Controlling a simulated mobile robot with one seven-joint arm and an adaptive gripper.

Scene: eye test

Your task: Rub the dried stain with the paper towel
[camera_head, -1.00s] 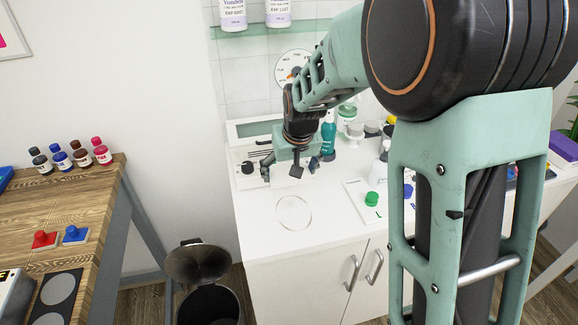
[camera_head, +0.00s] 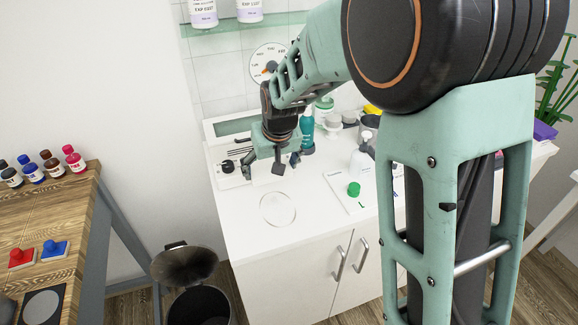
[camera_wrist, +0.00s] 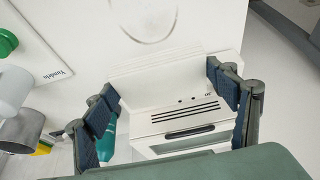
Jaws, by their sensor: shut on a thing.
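My gripper (camera_head: 263,170) is over the white counter, just behind the dried stain. In the wrist view its two blue-padded fingers (camera_wrist: 165,88) stand apart, shut on the white paper towel (camera_wrist: 158,72), a pale flat piece spanning between them. The towel appears apart from the ring. I cannot tell whether it touches the counter.
A white slotted device (camera_wrist: 190,125) stands behind the gripper. A teal bottle (camera_head: 306,128) is close behind it. A white board (camera_head: 345,190) with a green cap (camera_head: 354,189) lies right of the ring. An open bin (camera_head: 200,300) stands before the counter. Counter around the ring is clear.

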